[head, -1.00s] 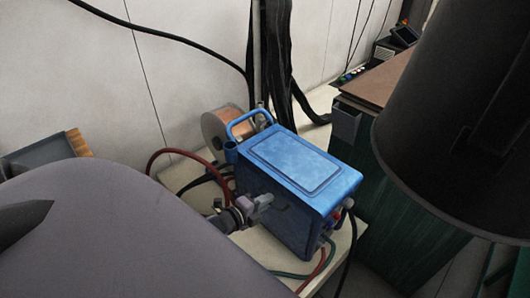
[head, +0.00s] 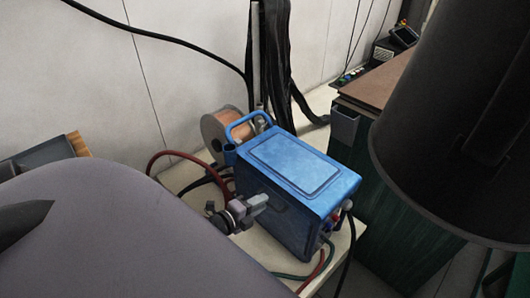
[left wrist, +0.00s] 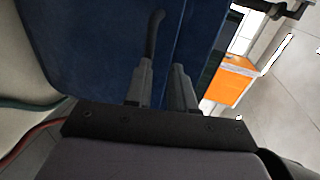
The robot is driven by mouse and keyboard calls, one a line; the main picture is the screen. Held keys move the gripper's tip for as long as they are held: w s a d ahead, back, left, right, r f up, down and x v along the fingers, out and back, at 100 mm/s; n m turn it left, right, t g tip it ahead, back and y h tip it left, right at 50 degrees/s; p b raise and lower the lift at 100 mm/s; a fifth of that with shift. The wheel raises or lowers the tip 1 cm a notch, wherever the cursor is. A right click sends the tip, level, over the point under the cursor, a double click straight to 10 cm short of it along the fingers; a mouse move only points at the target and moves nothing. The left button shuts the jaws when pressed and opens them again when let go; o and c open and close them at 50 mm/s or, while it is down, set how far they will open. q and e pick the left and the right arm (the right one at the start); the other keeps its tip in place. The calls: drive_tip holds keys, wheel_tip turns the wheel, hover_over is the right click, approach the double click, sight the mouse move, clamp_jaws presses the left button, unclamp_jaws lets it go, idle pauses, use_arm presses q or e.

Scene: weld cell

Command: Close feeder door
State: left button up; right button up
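The blue wire feeder (head: 295,163) stands on a pale stand, with a carry handle on top. Its side door (head: 285,222) faces my left arm and carries a dark handle. In the left wrist view the dark blue door panel (left wrist: 95,55) fills much of the picture, and the dark bent door handle (left wrist: 156,30) shows by the tip of one finger. My left gripper (head: 260,204) is at the door's side; in the left wrist view its fingers (left wrist: 164,80) are apart with a gap between them. I cannot tell whether they touch the handle or how far the door stands open.
A copper wire spool (head: 226,130) sits behind the feeder. Red, black and green cables run around it on the stand (head: 257,250). A green cabinet (head: 400,215) with a brown top stands close on the right. Black cables hang on the wall.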

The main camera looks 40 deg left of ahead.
use_arm(q)
drive_tip(key=v, duration=0.4)
drive_tip(key=shift+f, duration=0.2)
idle(0.4)
drive_tip(key=s+d+r+n+g+p, duration=0.2)
drive_tip(key=s+d+r+n+p, duration=0.2)
drive_tip(key=d+n, duration=0.4)
drive_tip(key=s+d+r+n+g+h+p, duration=0.1)
drive_tip(key=s+d+r+n+p, duration=0.4)
drive_tip(key=d, duration=0.5)
drive_tip(key=s+r+n+g, duration=0.1)
drive_tip(key=s+r+n, duration=0.1)
drive_tip(key=s+n, duration=0.1)
drive_tip(key=shift+s+d+r+n+g+p, duration=0.15)
drive_tip(key=shift+d+r+n+g+p, duration=0.15)
drive_tip(key=shift+d+n+g, duration=0.1)
drive_tip(key=shift+f, duration=0.1)
